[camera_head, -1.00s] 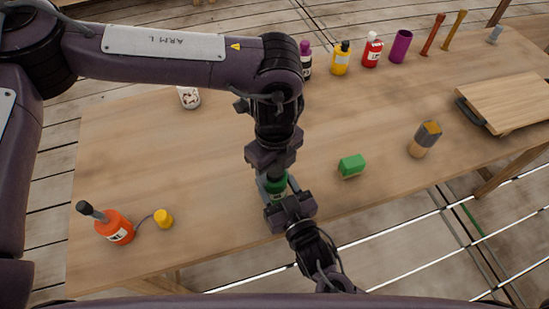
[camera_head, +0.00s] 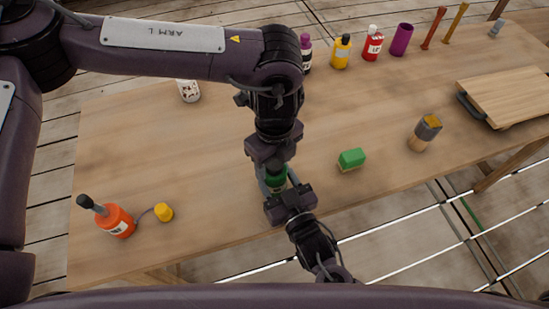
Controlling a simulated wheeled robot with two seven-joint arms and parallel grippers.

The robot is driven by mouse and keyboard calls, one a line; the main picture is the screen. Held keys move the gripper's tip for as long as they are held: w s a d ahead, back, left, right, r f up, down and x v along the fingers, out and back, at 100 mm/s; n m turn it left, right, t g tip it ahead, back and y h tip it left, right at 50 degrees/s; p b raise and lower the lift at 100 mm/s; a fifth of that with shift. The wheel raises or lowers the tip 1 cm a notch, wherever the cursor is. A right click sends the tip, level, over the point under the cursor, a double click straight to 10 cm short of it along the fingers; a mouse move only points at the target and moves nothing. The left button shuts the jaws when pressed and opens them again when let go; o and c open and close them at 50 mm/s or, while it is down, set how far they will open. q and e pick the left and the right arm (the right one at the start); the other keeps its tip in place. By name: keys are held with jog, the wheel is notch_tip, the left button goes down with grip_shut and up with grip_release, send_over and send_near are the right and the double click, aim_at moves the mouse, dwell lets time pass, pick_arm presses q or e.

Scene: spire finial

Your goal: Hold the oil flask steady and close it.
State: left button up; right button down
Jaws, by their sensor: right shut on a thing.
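The green oil flask (camera_head: 278,181) stands near the front edge of the table, mostly hidden between my two grippers. My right gripper (camera_head: 275,187) comes in from the front and is shut on the flask's body. My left gripper (camera_head: 274,168) points down over the top of the flask. The flask's mouth and cap are hidden by it, so I cannot tell how the cap sits or whether the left fingers are closed on it.
A green sponge (camera_head: 351,159), a brush (camera_head: 425,132) and a wooden board (camera_head: 508,95) are to the right. Several bottles and a purple cup (camera_head: 402,40) line the back. The middle left is clear.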

aim_at(280, 186)
pick_arm(q)
notch_tip(280, 186, up, 12)
dwell(0.7)
pick_arm(e)
jog(key=c, duration=0.5)
grip_release()
jog(key=b+v, duration=0.1)
jog(key=v, duration=0.6)
jog(key=shift+f, duration=0.1)
pick_arm(q)
jog(key=shift+f, duration=0.65)
pick_arm(e)
jog(key=shift+s+d, duration=0.25)
jog(key=shift+s, duration=0.05)
